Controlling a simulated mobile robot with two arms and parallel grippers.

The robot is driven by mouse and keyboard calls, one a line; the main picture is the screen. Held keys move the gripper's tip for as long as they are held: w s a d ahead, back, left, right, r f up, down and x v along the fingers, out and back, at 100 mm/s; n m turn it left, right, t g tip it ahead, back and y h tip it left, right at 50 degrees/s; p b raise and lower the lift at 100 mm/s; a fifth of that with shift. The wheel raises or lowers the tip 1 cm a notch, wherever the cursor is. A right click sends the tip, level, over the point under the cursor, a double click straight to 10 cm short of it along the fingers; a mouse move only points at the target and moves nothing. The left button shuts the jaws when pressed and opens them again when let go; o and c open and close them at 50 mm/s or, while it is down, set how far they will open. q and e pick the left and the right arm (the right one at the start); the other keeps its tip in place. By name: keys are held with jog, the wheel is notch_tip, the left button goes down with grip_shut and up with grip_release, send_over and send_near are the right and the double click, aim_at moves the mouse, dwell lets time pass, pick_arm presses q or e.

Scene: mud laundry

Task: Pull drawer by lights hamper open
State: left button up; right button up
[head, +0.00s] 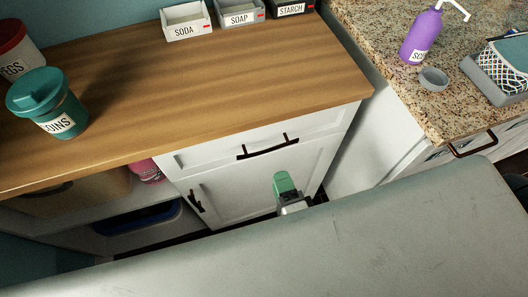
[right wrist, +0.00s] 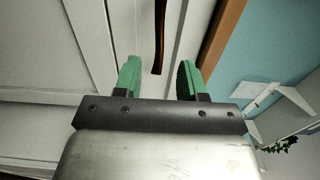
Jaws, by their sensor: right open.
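The white drawer (head: 240,137) is under the wooden counter and looks shut. Its dark bar handle (head: 268,147) runs along the front; it also shows in the right wrist view as a dark handle (right wrist: 160,38). My right gripper (head: 284,182) has green fingers and is just in front of the cabinet, below the handle in the head view. In the right wrist view my right gripper (right wrist: 159,75) is open and empty, with the handle ahead between its fingertips. No contact shows. My left gripper is not in view. No hamper label can be read.
A cabinet door with a dark handle (head: 196,202) is below the drawer. Open shelves at left hold a tan bin (head: 75,197) and a blue-rimmed bin (head: 140,221). The wooden counter (head: 200,90) carries a teal jar (head: 47,102) and labelled boxes. A granite counter (head: 375,45) stands at right.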

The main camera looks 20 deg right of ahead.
aim_at(269, 151)
jog(key=w+p, duration=0.1)
jog(key=w, duration=0.9)
jog(key=shift+a, duration=0.15)
jog(key=shift+s, duration=0.1)
grip_shut()
